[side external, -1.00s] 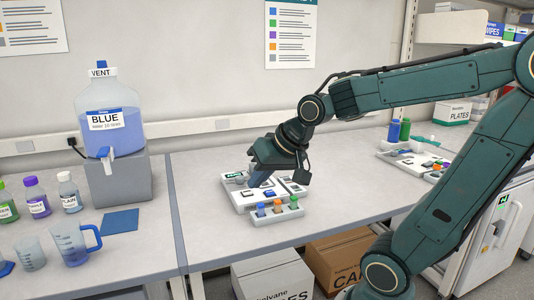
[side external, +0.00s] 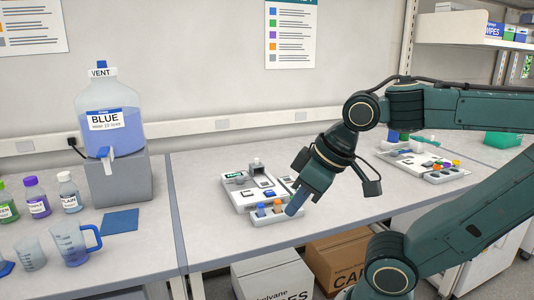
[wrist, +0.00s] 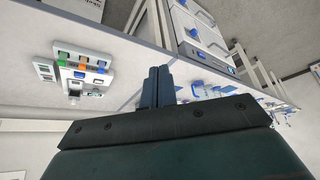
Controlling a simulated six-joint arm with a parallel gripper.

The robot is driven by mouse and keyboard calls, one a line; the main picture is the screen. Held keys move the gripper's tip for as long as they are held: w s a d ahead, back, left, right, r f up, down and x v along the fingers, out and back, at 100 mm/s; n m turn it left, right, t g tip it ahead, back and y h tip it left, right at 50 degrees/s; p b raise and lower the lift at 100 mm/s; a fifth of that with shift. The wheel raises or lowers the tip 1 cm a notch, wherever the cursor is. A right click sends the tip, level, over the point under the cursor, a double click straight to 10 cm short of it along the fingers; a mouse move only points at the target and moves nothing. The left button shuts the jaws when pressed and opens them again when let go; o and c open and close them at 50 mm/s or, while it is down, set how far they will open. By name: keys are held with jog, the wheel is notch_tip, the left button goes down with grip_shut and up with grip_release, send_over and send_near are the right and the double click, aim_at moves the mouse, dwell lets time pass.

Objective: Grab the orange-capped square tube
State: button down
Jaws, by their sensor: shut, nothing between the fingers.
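The orange-capped tube (side external: 277,207) stands in the front rack (side external: 262,221) of the white station, beside a blue-capped tube (side external: 260,210). In the side view my gripper (side external: 294,211) is just right of the orange cap, pointing down, and covers the green-capped tube's place. Its fingers are together and empty. In the wrist view the closed fingers (wrist: 158,88) point up the picture, and the orange cap (wrist: 80,75) lies well left of them, between a green and a blue cap. The tube's square body is mostly hidden in the rack.
A second station (side external: 418,159) lies far right. A blue-filled carboy (side external: 112,125) stands left. The bench right of the rack is clear.

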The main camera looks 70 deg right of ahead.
dwell(0.3)
jog(key=c, duration=1.2)
grip_release()
jog(key=shift+c, duration=0.2)
jog(key=w+d+r+m+g, duration=0.2)
jog(key=w+d+m+g, duration=0.1)
jog(key=w+d+m, duration=1.05)
jog(key=d+f+m, duration=0.2)
jog(key=d+m, duration=0.4)
jog(key=d, duration=0.1)
jog(key=s+d+f+m+g+y, duration=0.1)
jog(key=d+f+m, duration=0.2)
jog(key=d+m, duration=0.4)
jog(key=shift+s+d+f, duration=0.15)
jog(key=shift+s+f, duration=0.1)
jog(key=shift+f, duration=0.05)
